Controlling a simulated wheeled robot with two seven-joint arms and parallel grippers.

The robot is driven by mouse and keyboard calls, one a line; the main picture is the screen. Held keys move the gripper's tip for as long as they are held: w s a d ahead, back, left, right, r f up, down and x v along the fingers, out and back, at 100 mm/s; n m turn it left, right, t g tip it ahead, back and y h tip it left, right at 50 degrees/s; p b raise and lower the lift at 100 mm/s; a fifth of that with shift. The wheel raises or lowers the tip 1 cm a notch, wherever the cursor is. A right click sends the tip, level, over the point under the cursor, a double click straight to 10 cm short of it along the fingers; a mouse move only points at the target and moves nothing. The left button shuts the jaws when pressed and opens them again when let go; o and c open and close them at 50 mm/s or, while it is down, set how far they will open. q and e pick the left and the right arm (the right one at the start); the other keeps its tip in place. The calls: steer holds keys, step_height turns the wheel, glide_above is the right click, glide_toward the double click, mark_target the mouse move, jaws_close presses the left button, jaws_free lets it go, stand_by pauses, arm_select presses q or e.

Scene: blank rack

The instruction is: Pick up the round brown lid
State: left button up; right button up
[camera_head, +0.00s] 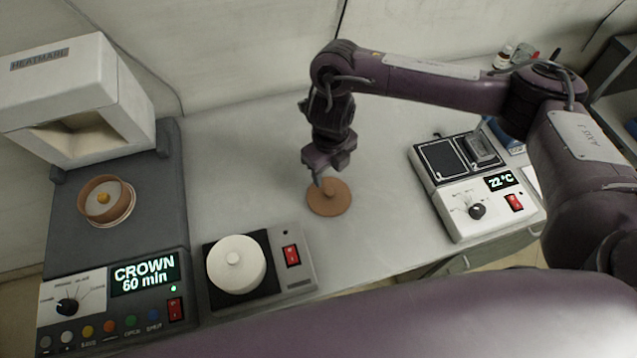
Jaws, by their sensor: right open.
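The round brown lid (331,202) lies flat on the grey table in the middle of the view, with a small knob on top. My right gripper (321,181) points down right at the lid's knob, over its upper left part. It is open; whether a finger touches the knob cannot be told. The gripper hides part of the lid's far edge. My left gripper is not in view.
A furnace (118,225) with a brown dish on its plate stands left. A hotplate device (473,188) stands right.

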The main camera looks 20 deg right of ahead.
mark_target(329, 191)
steer(key=f, duration=0.2)
steer(key=shift+s+d+f, duration=0.15)
steer(key=shift+s+f, duration=0.1)
steer(key=shift+f, duration=0.05)
steer(key=shift+s+f, duration=0.1)
steer(key=shift+f, duration=0.2)
step_height(329, 191, down, 4)
steer(key=shift+f+b, duration=0.1)
steer(key=shift+b, duration=0.65)
steer(key=shift+f, duration=0.1)
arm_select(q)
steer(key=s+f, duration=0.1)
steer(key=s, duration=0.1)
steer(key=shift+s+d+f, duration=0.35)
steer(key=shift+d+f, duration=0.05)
arm_select(e)
jaws_close()
